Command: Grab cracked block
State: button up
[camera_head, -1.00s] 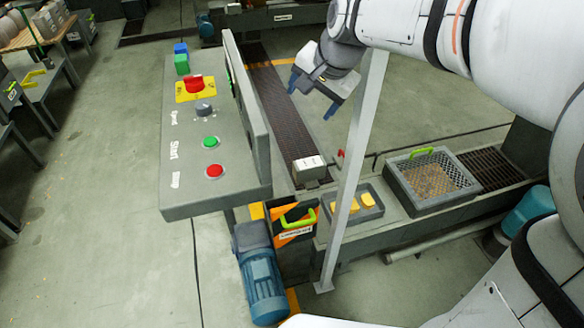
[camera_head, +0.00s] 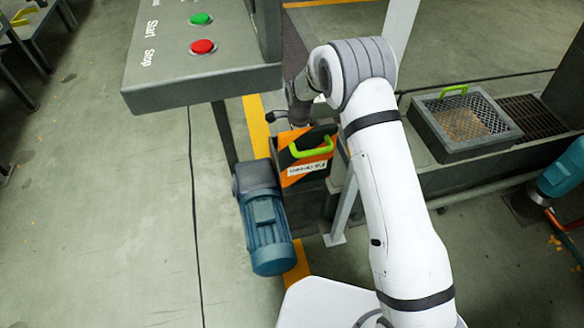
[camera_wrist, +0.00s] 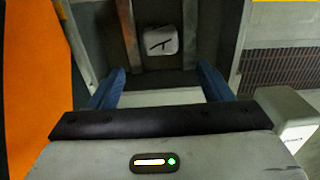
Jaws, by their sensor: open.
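A small pale grey block (camera_wrist: 161,41) with a dark, crack-like mark on its face lies in a dark recess in the wrist view. My gripper (camera_wrist: 161,70) has two blue fingers spread wide apart. The block shows just beyond the fingertips, roughly centred between them, with nothing seen touching it. A pale strip (camera_wrist: 162,97) shows between the fingers, and I cannot tell what it is. In the head view my arm hides most of the work area. The block and the fingers cannot be made out there.
An orange-and-black striped box (camera_head: 306,158) with a green handle stands beside a blue motor (camera_head: 265,225). A control panel (camera_head: 190,75) hangs close on the left. A mesh-topped bin (camera_head: 463,122) is at right. In the wrist view an orange surface (camera_wrist: 30,75) is at left.

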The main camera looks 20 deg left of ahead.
notch_tip(320, 180, down, 3)
jog(key=shift+f+b, duration=0.1)
jog(key=shift+b, duration=0.25)
jog(key=f, duration=0.1)
jog(key=f+b, duration=0.1)
jog(key=f, duration=0.1)
jog(key=a+f+b, duration=0.1)
jog(key=f, duration=0.1)
jog(key=shift+s, duration=0.25)
jog(key=c, duration=1.1)
